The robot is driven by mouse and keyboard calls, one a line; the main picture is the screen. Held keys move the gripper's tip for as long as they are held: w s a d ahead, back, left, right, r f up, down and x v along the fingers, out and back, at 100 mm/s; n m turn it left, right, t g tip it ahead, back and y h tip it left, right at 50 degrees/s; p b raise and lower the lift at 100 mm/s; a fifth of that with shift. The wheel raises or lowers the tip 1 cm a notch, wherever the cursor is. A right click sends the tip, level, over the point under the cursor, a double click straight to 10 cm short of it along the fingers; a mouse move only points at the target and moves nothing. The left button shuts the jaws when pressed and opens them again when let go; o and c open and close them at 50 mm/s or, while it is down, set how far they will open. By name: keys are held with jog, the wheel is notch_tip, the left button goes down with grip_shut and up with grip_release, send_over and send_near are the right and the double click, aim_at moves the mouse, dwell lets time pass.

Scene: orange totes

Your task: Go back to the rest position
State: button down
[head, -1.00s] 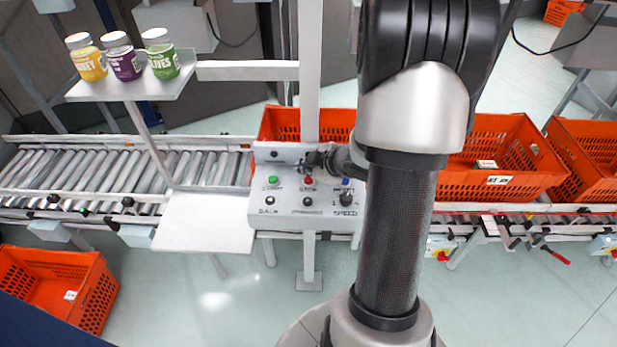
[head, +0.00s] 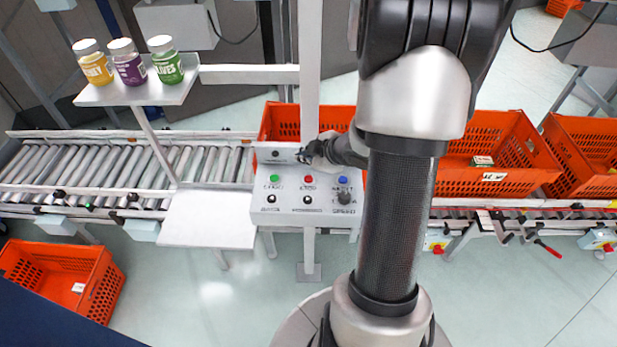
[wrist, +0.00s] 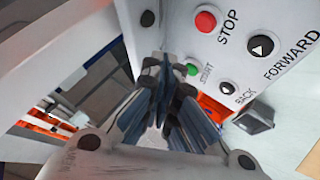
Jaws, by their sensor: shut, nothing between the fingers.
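My gripper (head: 308,152) is at the top edge of the grey control panel (head: 290,205), in front of the upright post. In the wrist view my gripper (wrist: 163,75) has its fingers together with nothing between them. The panel beside it there shows a red STOP button (wrist: 205,21), a green START button (wrist: 192,69) and black knobs marked FORWARD and BACK. In the head view the red button (head: 308,179) is just below the gripper, with the green button (head: 274,178) to its left and the blue button (head: 343,180) to its right. I see no contact with a button.
Three jars, yellow (head: 94,65), purple (head: 127,63) and green (head: 165,61), stand on a shelf (head: 120,95) at upper left. A roller conveyor (head: 90,175) runs behind the panel. Orange totes (head: 470,185) stand at right, and another tote (head: 100,290) is on the floor at left.

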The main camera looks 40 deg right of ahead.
dwell(0.3)
jog(key=s+a+r+m+g+h, duration=0.1)
jog(key=s+a+r+m+h, duration=0.15)
jog(key=a+r, duration=0.45)
jog(key=s+a+r+m+g+h, duration=0.1)
jog(key=s+a+r+m, duration=0.2)
jog(key=r, duration=0.8)
jog(key=s+a+r+m+g+y, duration=0.1)
jog(key=s+a+m+y, duration=0.1)
jog(key=s+a, duration=0.5)
jog(key=s+a+r+m+y, duration=0.1)
jog(key=s+a+r+y, duration=0.1)
jog(key=s+a, duration=0.5)
notch_tip(320, 180, down, 6)
jog(key=a+g+b, duration=0.1)
jog(key=a+b, duration=0.1)
jog(key=shift+s+g+b, duration=0.25)
jog(key=shift+g+b, duration=0.05)
jog(key=shift+b, duration=0.1)
jog(key=shift+r, duration=0.1)
